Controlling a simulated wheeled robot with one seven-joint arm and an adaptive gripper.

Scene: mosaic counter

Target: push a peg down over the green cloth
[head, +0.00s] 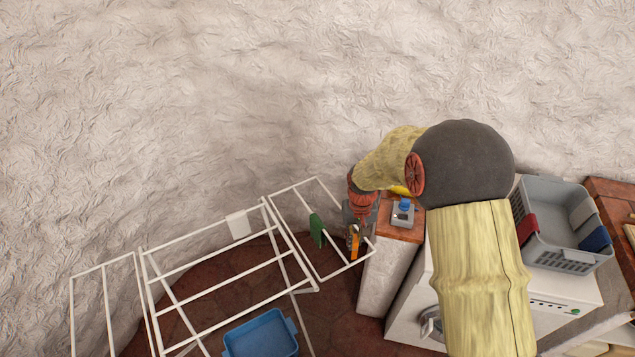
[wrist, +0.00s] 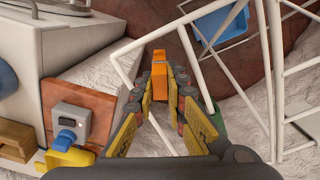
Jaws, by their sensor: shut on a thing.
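My gripper (head: 359,226) points down beside the near right end of the white drying rack (head: 222,284). It is shut on an orange peg (head: 354,242), which sticks out between the fingertips; in the wrist view the peg (wrist: 158,72) is upright between both fingers (wrist: 161,88). The green cloth (head: 317,229) hangs over a rail of the rack's right wing, a little left of the peg and apart from it in the head view. In the wrist view only a sliver of green (wrist: 220,116) shows beyond the right finger.
A white cloth (head: 238,224) hangs further left on the rack. A blue tub (head: 262,336) is on the floor below. Right of the gripper are a wood-topped pillar with a blue-knobbed box (head: 403,212), a washing machine (head: 560,291) and a grey basket (head: 564,257) with folded cloths.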

